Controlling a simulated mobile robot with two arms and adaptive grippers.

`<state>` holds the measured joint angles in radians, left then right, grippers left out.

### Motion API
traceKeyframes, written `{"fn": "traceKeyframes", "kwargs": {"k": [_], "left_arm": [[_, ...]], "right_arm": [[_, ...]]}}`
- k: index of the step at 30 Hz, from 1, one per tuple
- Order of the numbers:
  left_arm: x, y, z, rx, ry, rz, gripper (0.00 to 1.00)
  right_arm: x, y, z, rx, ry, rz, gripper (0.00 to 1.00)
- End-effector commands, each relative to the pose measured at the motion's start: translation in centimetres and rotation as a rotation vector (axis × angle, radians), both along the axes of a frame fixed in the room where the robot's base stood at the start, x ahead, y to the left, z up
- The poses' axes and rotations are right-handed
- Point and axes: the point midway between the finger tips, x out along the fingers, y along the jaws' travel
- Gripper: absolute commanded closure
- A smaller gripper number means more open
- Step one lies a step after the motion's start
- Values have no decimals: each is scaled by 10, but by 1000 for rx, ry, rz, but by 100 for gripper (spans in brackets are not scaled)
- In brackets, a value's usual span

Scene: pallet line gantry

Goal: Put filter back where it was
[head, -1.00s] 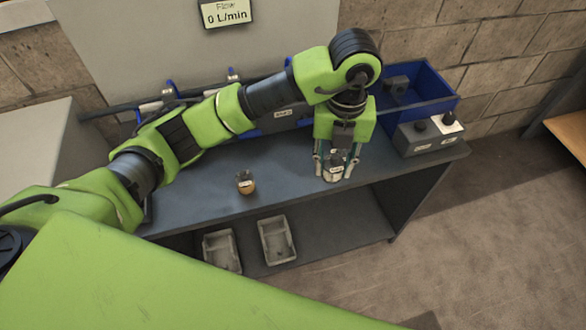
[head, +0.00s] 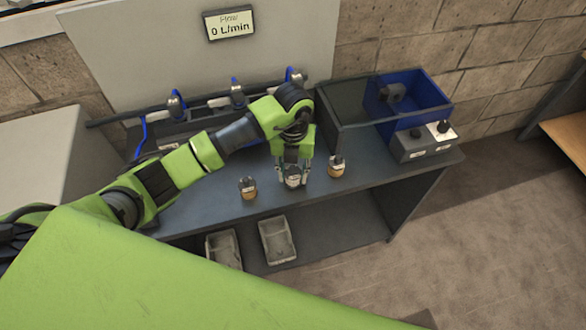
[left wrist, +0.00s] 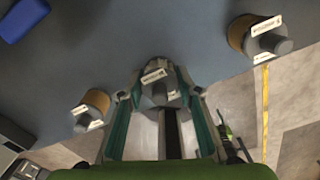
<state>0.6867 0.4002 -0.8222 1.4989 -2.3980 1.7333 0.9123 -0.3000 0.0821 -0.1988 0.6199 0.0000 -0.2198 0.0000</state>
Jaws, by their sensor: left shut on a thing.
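My left gripper (head: 292,181) is shut on a small grey filter (left wrist: 158,92) with a white label, at the front part of the bench. A brown filter with a dark cap (head: 247,188) stands on the bench to the left of the gripper. Another brown filter (head: 336,167) stands to its right. Both brown filters also show in the left wrist view, one at left (left wrist: 93,107) and one at right (left wrist: 250,37). My right gripper is out of view.
Behind the bench top (head: 210,207) runs a pipe with blue-handled valves (head: 238,95). A blue bin (head: 425,95) and a grey control box (head: 424,142) with knobs stand at the right. Two grey trays (head: 277,240) lie on the lower shelf. A sign (head: 229,22) reads 0 L/min.

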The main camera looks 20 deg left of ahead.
Motion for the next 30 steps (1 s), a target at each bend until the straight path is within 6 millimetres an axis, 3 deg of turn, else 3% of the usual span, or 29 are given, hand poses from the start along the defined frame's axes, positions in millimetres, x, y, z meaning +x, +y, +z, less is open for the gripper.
{"fn": "traceKeyframes", "kwargs": {"k": [11, 12, 13, 24, 30], "left_arm": [[0, 0, -6, 0, -1, 0, 93], [0, 0, -4, 0, -1, 0, 57], [0, 0, -4, 0, -1, 0, 51], [0, 0, -2, 0, -1, 0, 51], [2, 0, 20, 0, -6, -2, 51]], "right_arm": [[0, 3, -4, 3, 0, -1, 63], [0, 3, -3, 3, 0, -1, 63], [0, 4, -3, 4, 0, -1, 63], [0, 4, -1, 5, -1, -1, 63], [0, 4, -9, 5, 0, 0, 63]]}}
